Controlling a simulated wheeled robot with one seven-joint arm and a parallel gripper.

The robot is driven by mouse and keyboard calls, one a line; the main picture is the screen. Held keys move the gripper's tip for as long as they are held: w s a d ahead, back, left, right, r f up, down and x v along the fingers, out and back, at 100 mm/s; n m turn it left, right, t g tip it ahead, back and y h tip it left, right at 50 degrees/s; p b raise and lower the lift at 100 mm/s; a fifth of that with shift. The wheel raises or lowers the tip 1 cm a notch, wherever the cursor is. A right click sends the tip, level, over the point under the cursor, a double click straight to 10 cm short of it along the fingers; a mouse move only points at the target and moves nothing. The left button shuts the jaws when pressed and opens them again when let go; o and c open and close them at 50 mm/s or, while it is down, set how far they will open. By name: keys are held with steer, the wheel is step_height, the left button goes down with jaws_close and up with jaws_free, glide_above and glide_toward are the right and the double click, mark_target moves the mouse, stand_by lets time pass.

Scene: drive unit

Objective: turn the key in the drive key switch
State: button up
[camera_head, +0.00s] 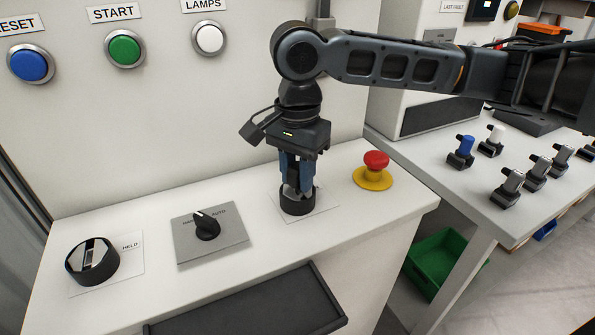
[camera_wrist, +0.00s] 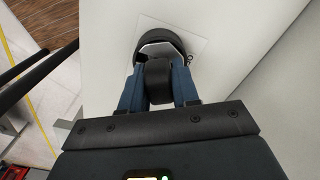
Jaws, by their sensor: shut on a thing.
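The drive key switch (camera_head: 297,203) is a black round collar on a white plate on the console top, right of the selector knob. My gripper (camera_head: 296,188) points straight down over it, with its blue fingers shut on the key. In the wrist view, the key's dark head (camera_wrist: 158,80) sits between the two blue fingers, and the switch collar (camera_wrist: 160,42) shows just beyond them. The fingers hide most of the key and the switch face, so I cannot tell the key's angle.
A black selector knob (camera_head: 207,227) and a HELD switch (camera_head: 92,261) are to the left. A red emergency stop (camera_head: 375,162) stands close on the right. Blue, green and white buttons are on the panel behind. A dark tray (camera_head: 245,310) juts out in front.

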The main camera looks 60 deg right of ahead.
jaws_close()
steer(key=shift+n+p, duration=0.35)
steer(key=shift+n, duration=2.05)
steer(key=shift+n+p, duration=0.35)
steer(key=shift+n, duration=2.05)
